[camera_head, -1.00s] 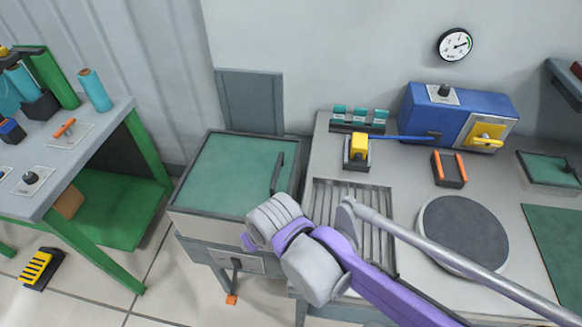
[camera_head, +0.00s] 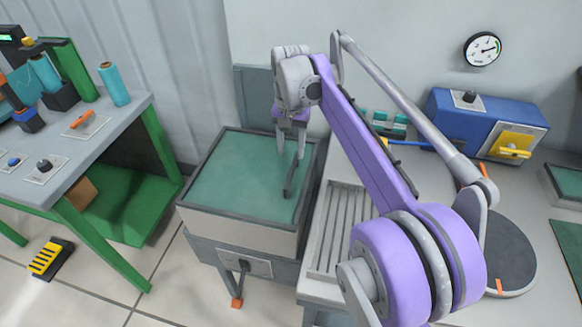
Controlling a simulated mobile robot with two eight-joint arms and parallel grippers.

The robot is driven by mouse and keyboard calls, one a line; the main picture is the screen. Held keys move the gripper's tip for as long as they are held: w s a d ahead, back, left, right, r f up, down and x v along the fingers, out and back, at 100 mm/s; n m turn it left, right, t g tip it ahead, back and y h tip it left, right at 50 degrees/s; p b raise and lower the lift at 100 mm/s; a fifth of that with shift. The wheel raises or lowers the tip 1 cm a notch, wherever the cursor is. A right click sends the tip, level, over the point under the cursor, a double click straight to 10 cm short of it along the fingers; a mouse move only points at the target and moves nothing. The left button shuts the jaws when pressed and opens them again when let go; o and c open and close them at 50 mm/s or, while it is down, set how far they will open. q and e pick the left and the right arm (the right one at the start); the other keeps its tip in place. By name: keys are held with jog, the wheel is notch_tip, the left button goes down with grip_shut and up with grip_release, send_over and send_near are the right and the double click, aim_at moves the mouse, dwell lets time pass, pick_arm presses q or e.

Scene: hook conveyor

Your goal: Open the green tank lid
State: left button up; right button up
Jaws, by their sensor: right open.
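The green tank lid (camera_head: 235,178) lies flat and closed on the tank (camera_head: 236,229), left of the grey worktable. Its dark bar handle (camera_head: 291,175) stands near the lid's right edge. My right gripper (camera_head: 290,157) points down over the right part of the lid. Its fingers are apart, just above or beside the upper part of the handle. I cannot tell whether they straddle the handle or touch it. My left gripper is out of the picture.
A grey panel (camera_head: 256,93) stands against the wall behind the tank. A lever with an orange end (camera_head: 237,302) hangs on the tank's front. A ribbed tray (camera_head: 342,222) lies on the worktable to the right. A green-framed bench (camera_head: 131,262) stands at left.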

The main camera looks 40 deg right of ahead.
aim_at(291, 171)
notch_tip(291, 171, down, 7)
dwell(0.3)
grip_shut()
dwell(1.4)
